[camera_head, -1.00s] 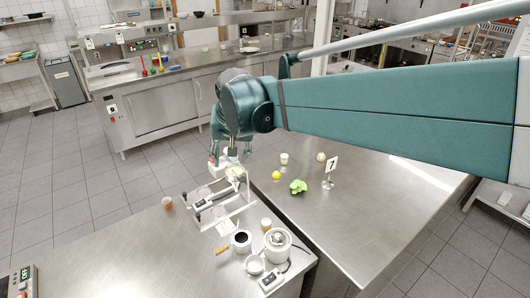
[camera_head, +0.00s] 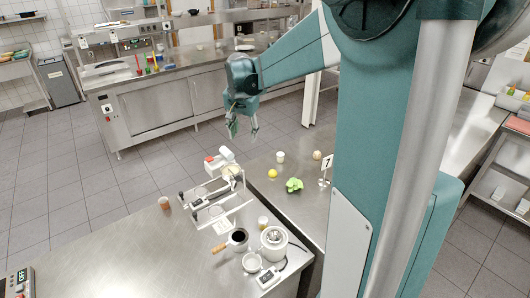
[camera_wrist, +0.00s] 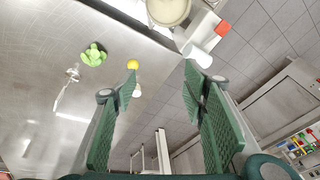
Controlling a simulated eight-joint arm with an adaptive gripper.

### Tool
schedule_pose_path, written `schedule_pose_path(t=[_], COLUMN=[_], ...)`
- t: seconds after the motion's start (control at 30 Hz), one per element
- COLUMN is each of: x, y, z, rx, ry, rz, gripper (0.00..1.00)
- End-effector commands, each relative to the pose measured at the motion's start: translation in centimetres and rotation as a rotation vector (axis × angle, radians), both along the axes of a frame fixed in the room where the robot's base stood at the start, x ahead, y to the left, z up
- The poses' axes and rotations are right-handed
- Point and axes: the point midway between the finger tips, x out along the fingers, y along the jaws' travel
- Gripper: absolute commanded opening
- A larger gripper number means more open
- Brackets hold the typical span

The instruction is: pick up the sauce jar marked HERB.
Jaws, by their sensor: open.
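I cannot make out a jar with a readable HERB mark in either view. Several small coloured containers (camera_head: 146,68) stand on the far steel counter, too small to read. My gripper (camera_head: 243,133) hangs over the floor gap in the head view, between the near tables and the far counter. Its fingers are spread. In the wrist view my gripper (camera_wrist: 160,76) is open with nothing between the fingers.
A white appliance (camera_head: 226,157) stands at the near table's back edge.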

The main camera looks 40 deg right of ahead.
Motion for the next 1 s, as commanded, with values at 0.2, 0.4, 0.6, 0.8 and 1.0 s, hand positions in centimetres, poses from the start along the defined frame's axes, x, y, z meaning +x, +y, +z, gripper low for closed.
schedule_pose_path(t=[0.2, 0.4, 0.6, 0.8, 1.0], x=[2.6, 4.4, 6.1, 7.4, 8.3], y=[-4.0, -7.6, -11.4, -15.1, -18.9], z=[-2.2, -4.4, -7.1, -10.0, -13.2], rx=[0.021, 0.038, 0.054, 0.069, 0.082], ry=[0.023, 0.045, 0.067, 0.087, 0.107], rz=[-0.106, -0.203, -0.300, -0.399, -0.498], gripper=[0.43, 0.43, 0.43, 0.43, 0.43])
